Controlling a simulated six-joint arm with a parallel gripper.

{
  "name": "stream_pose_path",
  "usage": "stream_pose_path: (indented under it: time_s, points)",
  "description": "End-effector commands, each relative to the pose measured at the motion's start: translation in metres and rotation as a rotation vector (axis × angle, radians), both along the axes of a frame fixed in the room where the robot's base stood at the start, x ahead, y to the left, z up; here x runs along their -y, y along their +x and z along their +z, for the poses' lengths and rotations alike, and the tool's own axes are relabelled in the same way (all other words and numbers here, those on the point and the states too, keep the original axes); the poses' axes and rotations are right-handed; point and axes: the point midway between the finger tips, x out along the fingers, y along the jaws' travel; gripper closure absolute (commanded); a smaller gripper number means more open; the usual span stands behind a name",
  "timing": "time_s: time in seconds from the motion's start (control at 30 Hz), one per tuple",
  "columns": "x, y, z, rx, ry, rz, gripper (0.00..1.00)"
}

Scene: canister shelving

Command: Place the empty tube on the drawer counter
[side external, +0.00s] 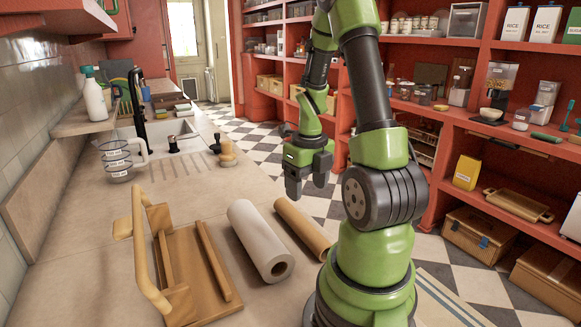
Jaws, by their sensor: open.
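My gripper (307,183) hangs over the far right edge of the counter, above and behind the rolls. Its fingers point down, are open and hold nothing. A brown, cardboard-coloured tube (303,228) lies on the counter near its right edge, partly behind my arm's base. Its near end is hidden, so I cannot tell whether it is hollow. A white paper roll (259,240) lies just left of it, with a dark core hole at its near end. The counter (205,205) is pale beige. I cannot tell which surface is the drawer counter.
A wooden tray-like holder (188,272) with a raised handle stands at the front left. Red shelves (480,120) with canisters and boxes stand at right. The mid counter is bare.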

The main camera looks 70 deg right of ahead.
Motion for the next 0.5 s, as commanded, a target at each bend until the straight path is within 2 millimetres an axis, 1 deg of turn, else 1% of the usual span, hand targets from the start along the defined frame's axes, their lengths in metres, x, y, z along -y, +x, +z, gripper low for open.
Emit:
stream_pose_path:
  time_s: [0.03, 0.07, 0.13, 0.23, 0.27, 0.3, 0.37, 0.4, 0.47, 0.5]
  points:
    - [-0.007, 0.01, 0.012, 0.018, -0.028, 0.137, 0.32]
    - [-0.012, 0.016, 0.02, 0.029, -0.046, 0.241, 0.32]
    - [-0.029, 0.031, 0.041, 0.055, -0.096, 0.52, 0.32]
    - [-0.06, 0.048, 0.071, 0.091, -0.182, 0.959, 0.32]
    - [-0.07, 0.051, 0.079, 0.101, -0.212, 1.091, 0.32]
    - [-0.083, 0.054, 0.09, 0.113, -0.253, 1.265, 0.32]
    - [-0.104, 0.057, 0.105, 0.129, -0.32, 1.526, 0.32]
    - [-0.118, 0.057, 0.114, 0.139, -0.371, 1.698, 0.32]
    - [-0.138, 0.055, 0.127, 0.151, -0.454, 1.955, 0.32]
    - [-0.152, 0.052, 0.135, 0.157, -0.516, 2.123, 0.32]
